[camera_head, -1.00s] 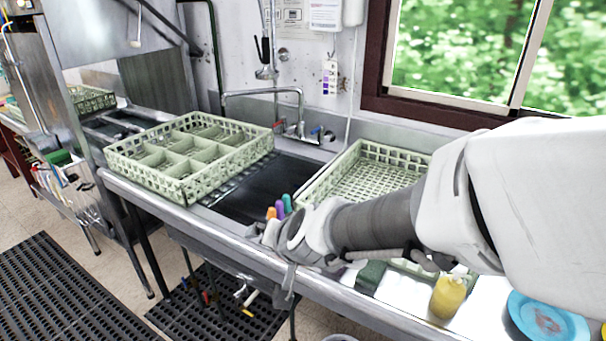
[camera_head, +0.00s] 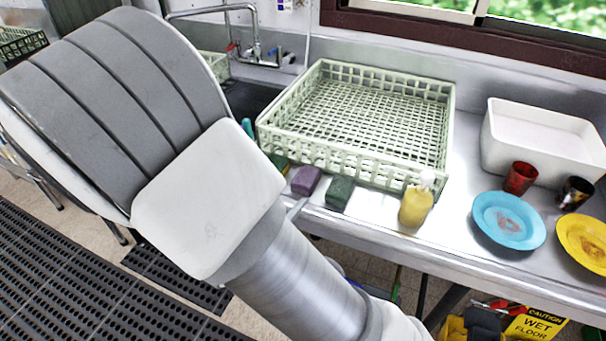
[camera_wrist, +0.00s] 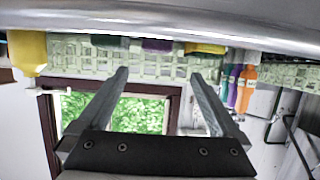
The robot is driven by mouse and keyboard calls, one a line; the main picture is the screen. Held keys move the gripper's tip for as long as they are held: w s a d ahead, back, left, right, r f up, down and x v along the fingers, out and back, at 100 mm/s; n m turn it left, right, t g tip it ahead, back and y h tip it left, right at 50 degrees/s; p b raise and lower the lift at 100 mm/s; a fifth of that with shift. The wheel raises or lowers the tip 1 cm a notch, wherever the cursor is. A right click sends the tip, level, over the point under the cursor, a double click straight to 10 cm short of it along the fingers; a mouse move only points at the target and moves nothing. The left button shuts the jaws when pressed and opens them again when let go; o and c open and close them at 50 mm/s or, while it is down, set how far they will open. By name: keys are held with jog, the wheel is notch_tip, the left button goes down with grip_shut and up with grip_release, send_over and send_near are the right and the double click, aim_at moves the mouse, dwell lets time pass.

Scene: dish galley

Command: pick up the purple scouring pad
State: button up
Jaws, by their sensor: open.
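The purple scouring pad (camera_head: 306,180) lies on the metal counter near its front edge, in front of the green rack. A dark green pad (camera_head: 340,192) is on its right, and part of another green pad (camera_head: 280,163) shows on its left. In the wrist view, which looks upside down, the purple pad (camera_wrist: 157,45) is partly hidden behind the counter edge, beyond my fingertips. My gripper (camera_wrist: 160,73) is open and empty, its fingers well apart, pointing toward the counter edge.
The green rack (camera_head: 290,128) stands close behind the pads. A yellow bottle (camera_head: 415,207) stands to their right, then a blue plate (camera_head: 508,221). The metal counter edge (camera_wrist: 160,20) crosses the wrist view. Several colored bottles (camera_wrist: 245,90) show at its right.

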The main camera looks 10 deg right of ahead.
aim_at(303, 181)
jog(key=b+x, duration=0.1)
jog(key=x, duration=0.7)
jog(key=shift+w+d+f, duration=0.15)
jog(key=shift+w+d, duration=0.05)
jog(key=shift+w, duration=0.05)
jog(key=x, duration=0.1)
jog(key=b+x, duration=0.1)
jog(key=x, duration=0.2)
jog(key=shift+s+d+f, duration=0.2)
jog(key=shift+s+d, duration=0.05)
jog(key=shift+s, duration=0.05)
jog(key=shift+w+d+f, duration=0.15)
jog(key=shift+w+d, duration=0.2)
jog(key=shift+w, duration=0.15)
jog(key=c, duration=1.3)
